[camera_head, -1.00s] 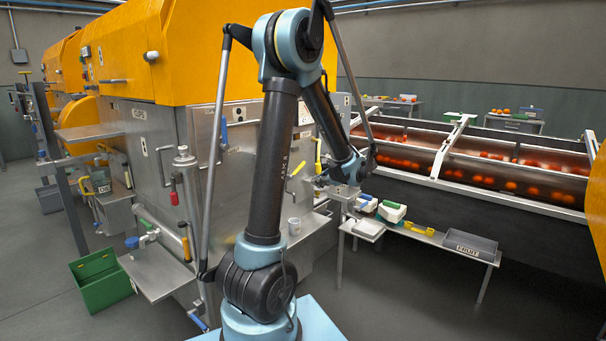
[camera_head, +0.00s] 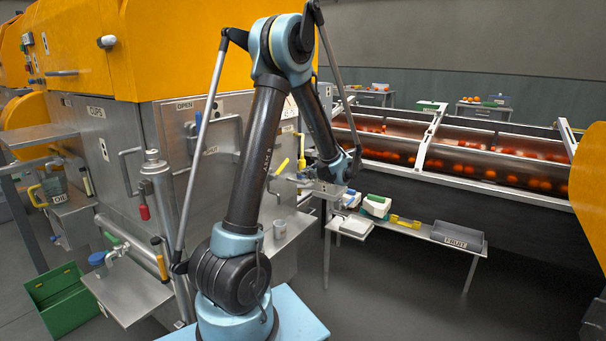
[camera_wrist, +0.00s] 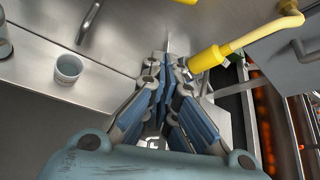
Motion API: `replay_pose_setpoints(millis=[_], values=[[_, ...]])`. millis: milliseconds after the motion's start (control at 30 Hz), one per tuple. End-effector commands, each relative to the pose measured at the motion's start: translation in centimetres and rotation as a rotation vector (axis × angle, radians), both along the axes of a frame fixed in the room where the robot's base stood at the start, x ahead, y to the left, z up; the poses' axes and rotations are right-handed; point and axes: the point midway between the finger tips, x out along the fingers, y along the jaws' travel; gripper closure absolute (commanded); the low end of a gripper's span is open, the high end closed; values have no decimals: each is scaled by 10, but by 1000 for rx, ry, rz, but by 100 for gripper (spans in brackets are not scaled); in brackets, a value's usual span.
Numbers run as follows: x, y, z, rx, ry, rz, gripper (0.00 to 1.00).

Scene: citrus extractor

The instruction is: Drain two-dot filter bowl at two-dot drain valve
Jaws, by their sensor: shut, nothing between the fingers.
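My gripper (camera_wrist: 168,85) is shut and empty, its blue-padded fingers together beside a steel panel in the wrist view. In the head view my gripper (camera_head: 305,182) is small, in front of the machine's right end. A yellow-handled lever (camera_wrist: 228,48) is just right of the fingertips in the wrist view; I cannot tell whether they touch. A yellow handle (camera_head: 301,152) also shows above my gripper in the head view.
A pale cup (camera_head: 279,229) stands on the machine's steel ledge and shows in the wrist view (camera_wrist: 68,68). A low table (camera_head: 408,232) with a grey tray (camera_head: 457,237) stands right. A green bin (camera_head: 70,300) is at left. The orange conveyor (camera_head: 470,160) runs behind.

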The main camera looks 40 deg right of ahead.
Motion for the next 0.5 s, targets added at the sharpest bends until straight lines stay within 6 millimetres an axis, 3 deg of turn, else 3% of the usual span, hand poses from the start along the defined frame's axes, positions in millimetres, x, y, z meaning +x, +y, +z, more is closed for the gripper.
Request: replay_pose_setpoints(millis=[200,500], values=[[38,10,-17,0,0,11,100],[75,16,-36,0,-1,12,100]])
